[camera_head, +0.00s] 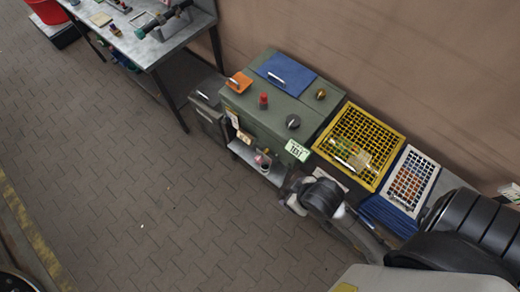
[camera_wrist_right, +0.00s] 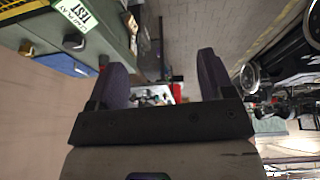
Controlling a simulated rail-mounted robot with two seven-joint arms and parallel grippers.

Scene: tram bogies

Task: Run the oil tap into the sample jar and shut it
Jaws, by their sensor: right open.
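A green cabinet (camera_head: 250,122) stands against the wall with a small grey shelf (camera_head: 243,153) low on its front. A small dark-topped jar-like object (camera_head: 263,161) stands on that shelf; its contents are too small to tell. Small fittings and pale tags (camera_head: 234,119) are on the cabinet front above; I cannot make out the oil tap for certain. My right gripper (camera_head: 296,193) is beside the cabinet's front right corner. In the right wrist view the right gripper (camera_wrist_right: 163,72) is open and empty, with the cabinet (camera_wrist_right: 95,38) at upper left. My left gripper is not in view.
The paved floor in front is clear.

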